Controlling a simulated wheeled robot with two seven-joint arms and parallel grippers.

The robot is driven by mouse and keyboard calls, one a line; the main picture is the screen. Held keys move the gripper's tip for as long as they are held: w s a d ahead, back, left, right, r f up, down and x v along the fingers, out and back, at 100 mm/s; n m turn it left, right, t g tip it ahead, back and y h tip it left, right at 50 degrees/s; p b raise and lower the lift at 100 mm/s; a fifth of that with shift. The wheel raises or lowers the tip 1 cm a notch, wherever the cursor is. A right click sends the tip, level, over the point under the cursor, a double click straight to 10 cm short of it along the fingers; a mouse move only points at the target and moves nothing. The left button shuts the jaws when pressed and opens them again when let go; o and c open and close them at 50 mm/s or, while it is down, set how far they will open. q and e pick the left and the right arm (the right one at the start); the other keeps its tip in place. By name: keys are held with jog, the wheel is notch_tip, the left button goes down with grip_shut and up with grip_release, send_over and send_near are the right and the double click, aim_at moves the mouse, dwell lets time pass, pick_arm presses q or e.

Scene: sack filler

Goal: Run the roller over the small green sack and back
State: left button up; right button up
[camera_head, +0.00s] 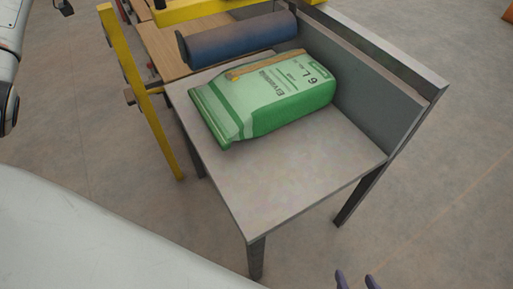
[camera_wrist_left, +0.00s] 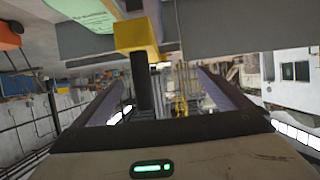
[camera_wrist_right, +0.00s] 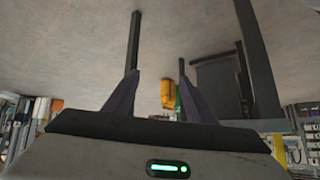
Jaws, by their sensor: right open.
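The dark blue roller (camera_head: 240,40) lies across the table just behind the sack. In the left wrist view, green sack cloth (camera_wrist_left: 80,12) shows at the top left. My left gripper (camera_wrist_left: 160,78) has its fingers wide apart; a yellow block with a black bar (camera_wrist_left: 143,85) shows between them, and I cannot tell how near it is. My right gripper (camera_head: 357,279) is open and empty at the bottom edge, in front of the table and away from the sack.
A grey side wall (camera_head: 375,95) bounds the table on the right. A yellow post (camera_head: 140,95) stands at its left, and a yellow beam (camera_head: 190,11) crosses behind the roller. A wooden board (camera_head: 160,50) lies left of the roller. The table's front half is bare.

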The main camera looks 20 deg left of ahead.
pick_arm(q)
jog(key=s+d+b, duration=0.7)
jog(key=s+d, duration=0.1)
jog(key=d, duration=0.3)
jog(key=s+d+b, duration=0.7)
jog(key=s+d, duration=0.1)
jog(key=d, duration=0.3)
pick_arm(e)
jog(key=w+a+f+n+g+y, duration=0.1)
jog(key=w+a+f+y, duration=0.1)
jog(key=a+f, duration=0.3)
jog(key=shift+a+f+g, duration=0.25)
jog(key=shift+f+g, duration=0.05)
jog(key=shift+f, duration=0.25)
pick_arm(q)
jog(key=shift+s+d, duration=0.1)
jog(key=shift+s, duration=0.05)
pick_arm(e)
jog(key=shift+f, duration=0.1)
